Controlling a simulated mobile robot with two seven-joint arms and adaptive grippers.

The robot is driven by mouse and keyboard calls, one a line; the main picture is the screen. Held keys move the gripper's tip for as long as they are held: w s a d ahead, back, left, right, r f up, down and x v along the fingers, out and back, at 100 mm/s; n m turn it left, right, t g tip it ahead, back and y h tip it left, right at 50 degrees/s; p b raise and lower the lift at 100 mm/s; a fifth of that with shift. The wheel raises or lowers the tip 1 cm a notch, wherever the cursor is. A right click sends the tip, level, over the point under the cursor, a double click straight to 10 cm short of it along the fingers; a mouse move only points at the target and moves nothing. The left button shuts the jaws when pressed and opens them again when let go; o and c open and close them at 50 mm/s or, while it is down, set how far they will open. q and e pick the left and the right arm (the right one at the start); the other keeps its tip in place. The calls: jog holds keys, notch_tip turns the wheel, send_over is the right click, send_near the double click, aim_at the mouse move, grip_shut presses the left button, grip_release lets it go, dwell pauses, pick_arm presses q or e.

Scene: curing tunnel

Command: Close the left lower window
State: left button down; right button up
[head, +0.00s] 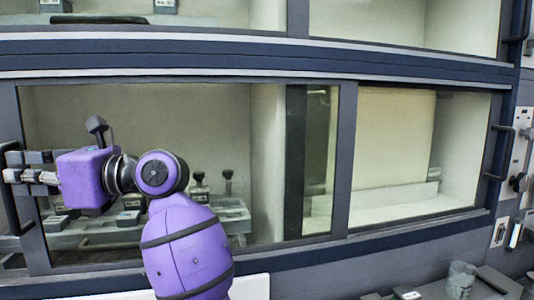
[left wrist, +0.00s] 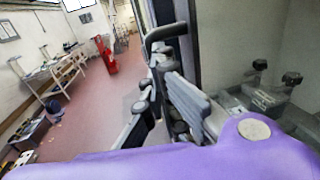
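The left lower window (head: 31,215) is a dark-framed glass pane in the lower row of the cabinet front. Its dark bar handle (head: 8,205) stands at the left edge of the head view. The handle's curved top also shows in the left wrist view (left wrist: 166,32). My left gripper (head: 14,176) is at this handle, with its fingers reaching across the bar. In the left wrist view the fingers (left wrist: 162,105) lie on both sides of the bar's line, but their grip on it is unclear. My purple left arm hides part of the pane. My right gripper is out of view.
A right lower window (head: 420,150) has its own bar handle (head: 497,152). Grey fixtures (head: 229,190) sit behind the left pane. A glass beaker (head: 460,279) stands at lower right. The left wrist view shows an open red floor (left wrist: 95,95) with a bench (left wrist: 62,75) at left.

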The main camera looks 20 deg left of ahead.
pick_arm(q)
jog(key=s+p+x, duration=0.2)
jog(key=x, duration=0.9)
jog(key=shift+s, duration=0.2)
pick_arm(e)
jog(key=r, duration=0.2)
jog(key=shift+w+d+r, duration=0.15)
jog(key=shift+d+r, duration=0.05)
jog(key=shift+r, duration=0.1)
pick_arm(q)
jog(key=b+v, duration=0.2)
jog(key=v, duration=1.2)
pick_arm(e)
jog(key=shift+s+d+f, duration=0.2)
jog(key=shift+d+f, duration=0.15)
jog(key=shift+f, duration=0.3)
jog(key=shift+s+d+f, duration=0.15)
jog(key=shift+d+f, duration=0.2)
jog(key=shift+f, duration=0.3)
